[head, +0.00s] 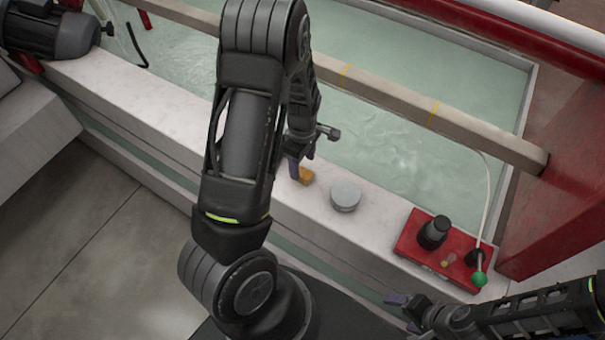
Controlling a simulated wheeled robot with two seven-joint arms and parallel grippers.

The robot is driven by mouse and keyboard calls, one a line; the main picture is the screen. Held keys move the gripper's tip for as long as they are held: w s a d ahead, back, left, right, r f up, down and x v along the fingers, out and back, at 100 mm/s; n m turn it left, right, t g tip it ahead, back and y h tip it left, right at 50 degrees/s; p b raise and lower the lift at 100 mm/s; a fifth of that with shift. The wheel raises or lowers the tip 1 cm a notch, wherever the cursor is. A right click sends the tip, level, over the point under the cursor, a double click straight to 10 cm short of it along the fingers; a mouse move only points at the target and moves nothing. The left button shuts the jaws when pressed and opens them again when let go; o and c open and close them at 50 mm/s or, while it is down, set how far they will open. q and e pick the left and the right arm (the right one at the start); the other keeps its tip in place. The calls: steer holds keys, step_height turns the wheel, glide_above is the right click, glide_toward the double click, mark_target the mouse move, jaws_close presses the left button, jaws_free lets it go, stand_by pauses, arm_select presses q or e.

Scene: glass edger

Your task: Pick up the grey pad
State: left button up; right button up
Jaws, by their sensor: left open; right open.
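The grey pad (345,196) is a round, thick disc lying flat on the pale stone ledge, near the middle of the head view. My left gripper (309,152) is open above the ledge, up and to the left of the pad and apart from it. My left arm hides part of that gripper. My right gripper (404,314) is open at the bottom right, in front of the ledge and away from the pad.
A small orange-brown block (306,175) lies left of the pad, close to a left fingertip. A red control box (412,243) with a black knob and green-tipped lever stands right of the pad. Behind the ledge is a water trough (400,150) crossed by a beam (400,97).

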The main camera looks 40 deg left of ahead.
mark_target(302, 172)
arm_select(q)
step_height(302, 172, down, 5)
steer(key=shift+r+p, duration=0.15)
steer(key=shift+p, duration=0.15)
steer(key=shift+c, duration=0.3)
jaws_close()
stand_by(0.6)
